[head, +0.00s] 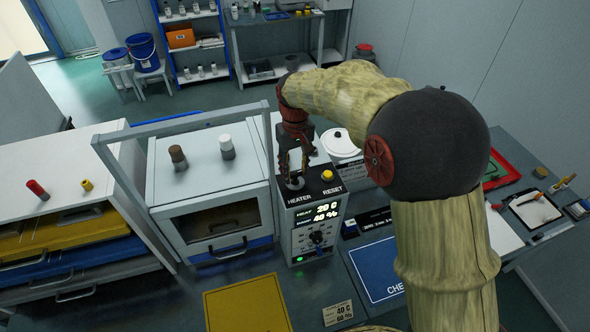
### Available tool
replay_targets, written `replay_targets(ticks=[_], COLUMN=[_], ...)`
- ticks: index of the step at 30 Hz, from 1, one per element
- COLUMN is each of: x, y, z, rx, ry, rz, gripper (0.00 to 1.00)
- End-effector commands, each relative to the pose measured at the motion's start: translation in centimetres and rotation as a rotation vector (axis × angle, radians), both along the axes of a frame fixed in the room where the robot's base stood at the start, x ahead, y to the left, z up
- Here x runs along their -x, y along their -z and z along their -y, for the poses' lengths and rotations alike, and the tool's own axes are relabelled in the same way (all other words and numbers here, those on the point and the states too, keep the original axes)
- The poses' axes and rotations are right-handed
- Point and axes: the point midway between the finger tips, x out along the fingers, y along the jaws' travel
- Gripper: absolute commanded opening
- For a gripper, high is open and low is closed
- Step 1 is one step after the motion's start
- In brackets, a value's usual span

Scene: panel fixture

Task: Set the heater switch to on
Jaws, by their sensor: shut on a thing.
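The control box (305,233) stands in the middle of the head view, with HEATER and RESET labels on its top. The heater switch (294,184) sits above the HEATER label, a small part on a round light base. My gripper (294,174) points down over it and is shut on the switch; the fingers hide most of the lever, so I cannot tell which way it is set. The yellow reset button (327,176) is just right of the gripper, apart from it. The display (320,213) reads 20 C and 40 %.
A white cabinet (212,192) with a raised grey bar stands left of the box. A white round-lidded pot (340,143) is behind right. A blue board (378,270), yellow sheet (245,304) and card reading 40 C, 60 % (338,313) lie in front.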

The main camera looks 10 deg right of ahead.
Motion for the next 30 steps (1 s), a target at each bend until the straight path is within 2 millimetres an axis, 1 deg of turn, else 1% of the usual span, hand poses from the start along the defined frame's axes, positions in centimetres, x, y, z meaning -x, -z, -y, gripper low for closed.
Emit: replay_targets(ticks=[9, 25, 26, 30], x=[-0.10, -0.10, -0.10, -0.07], y=[-0.11, -0.13, -0.13, -0.10], z=[-0.01, -0.02, -0.02, -0.01], rx=[-0.001, -0.001, -0.001, -0.001], ry=[0.114, 0.136, 0.135, 0.135], rz=[0.003, 0.003, 0.003, 0.003], gripper=[0.11, 0.11, 0.37, 0.45])
